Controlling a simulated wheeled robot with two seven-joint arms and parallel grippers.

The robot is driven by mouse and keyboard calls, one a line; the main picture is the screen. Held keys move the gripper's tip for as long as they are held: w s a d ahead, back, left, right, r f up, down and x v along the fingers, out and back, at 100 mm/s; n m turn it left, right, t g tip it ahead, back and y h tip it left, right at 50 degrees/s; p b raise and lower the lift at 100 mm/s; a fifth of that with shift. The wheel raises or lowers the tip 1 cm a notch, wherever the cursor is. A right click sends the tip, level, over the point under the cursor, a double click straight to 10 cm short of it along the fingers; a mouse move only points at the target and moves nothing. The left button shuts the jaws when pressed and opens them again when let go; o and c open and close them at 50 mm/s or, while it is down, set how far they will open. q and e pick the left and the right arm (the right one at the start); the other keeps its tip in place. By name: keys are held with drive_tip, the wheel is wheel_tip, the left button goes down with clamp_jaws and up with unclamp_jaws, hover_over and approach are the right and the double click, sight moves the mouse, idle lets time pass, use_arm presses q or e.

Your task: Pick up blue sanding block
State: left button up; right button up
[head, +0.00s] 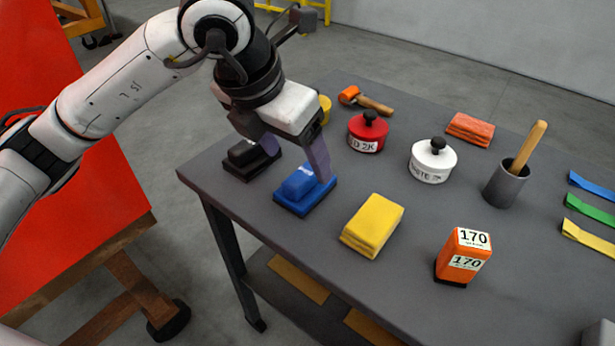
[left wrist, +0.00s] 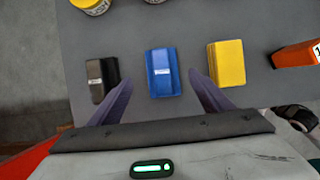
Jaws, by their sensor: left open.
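The blue sanding block (head: 304,190) rests on the grey table near its left front edge. In the left wrist view the blue sanding block (left wrist: 162,72) lies ahead of the gap between the fingertips, with a small white label on top. My left gripper (head: 294,156) is open and empty, above and just behind the block in the head view. My right gripper is not in view.
A black sanding block (head: 250,158) stands close by on the left, and a folded yellow cloth (head: 372,225) on the right. An orange 170 block (head: 463,257), red pot (head: 368,132), white pot (head: 432,160) and grey cup (head: 506,184) stand further right.

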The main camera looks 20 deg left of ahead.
sight(305, 172)
use_arm(q)
drive_tip(key=shift+x, duration=3.1)
drive_tip(key=shift+s+d, duration=0.1)
drive_tip(key=shift+d, duration=0.1)
drive_tip(key=c, duration=1.2)
wheel_tip(305, 172, up, 10)
drive_tip(key=shift+r, duration=0.1)
drive_tip(key=o, duration=0.6)
drive_tip(key=c, duration=0.4)
